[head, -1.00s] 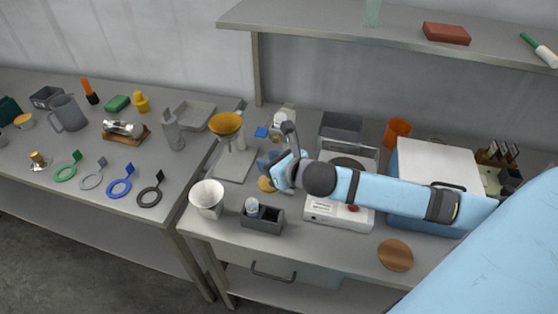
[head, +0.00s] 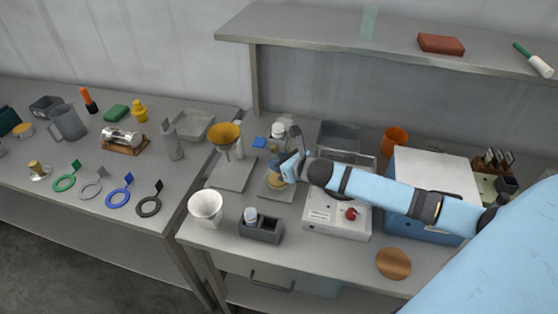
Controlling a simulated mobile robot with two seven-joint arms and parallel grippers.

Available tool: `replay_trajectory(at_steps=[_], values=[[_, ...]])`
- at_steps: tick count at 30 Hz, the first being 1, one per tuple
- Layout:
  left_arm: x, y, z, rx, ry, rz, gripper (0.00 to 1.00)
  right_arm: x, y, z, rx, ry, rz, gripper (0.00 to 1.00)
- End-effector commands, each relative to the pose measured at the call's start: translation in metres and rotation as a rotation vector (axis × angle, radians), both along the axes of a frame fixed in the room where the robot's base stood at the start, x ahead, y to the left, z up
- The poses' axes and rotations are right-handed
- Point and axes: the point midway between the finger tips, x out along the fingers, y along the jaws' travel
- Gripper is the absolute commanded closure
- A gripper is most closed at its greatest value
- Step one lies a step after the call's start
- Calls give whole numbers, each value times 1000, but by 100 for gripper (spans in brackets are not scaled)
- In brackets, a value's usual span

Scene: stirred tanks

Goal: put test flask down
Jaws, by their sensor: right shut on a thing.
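My right gripper (head: 279,165) is shut on the test flask, over the middle of the right-hand table. The flask is mostly hidden by the gripper; a yellowish lower part (head: 276,178) shows just below the fingers. It is over a flat grey plate (head: 276,192). I cannot tell whether the flask touches the plate or hangs a little above it. My left gripper is not in view.
A stand with an orange funnel (head: 224,134) is to the left, and a white bottle (head: 278,130) is behind. A white cup (head: 205,206), a grey holder (head: 262,229) and a white hotplate-like device (head: 337,217) are near the front. A shelf (head: 330,33) runs above the back.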

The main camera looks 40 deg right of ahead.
Motion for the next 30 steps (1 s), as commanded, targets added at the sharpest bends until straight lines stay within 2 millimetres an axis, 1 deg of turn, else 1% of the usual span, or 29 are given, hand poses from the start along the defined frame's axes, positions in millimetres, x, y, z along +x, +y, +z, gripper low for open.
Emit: replay_trajectory(at_steps=[12,16,17,18,19,20,27,30], values=[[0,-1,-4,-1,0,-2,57,0,0,-12,0,0,1,100],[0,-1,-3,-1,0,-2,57,0,0,-12,0,0,1,100],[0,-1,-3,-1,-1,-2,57,0,0,-12,0,0,0,62],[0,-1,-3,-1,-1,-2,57,0,0,-12,0,0,0,53],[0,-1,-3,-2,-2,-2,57,0,0,-12,0,0,0,46],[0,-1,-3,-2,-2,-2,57,0,0,-12,0,0,0,43],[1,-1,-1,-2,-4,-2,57,0,0,-12,0,0,0,43],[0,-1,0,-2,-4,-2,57,0,0,-7,1,-1,0,43]])
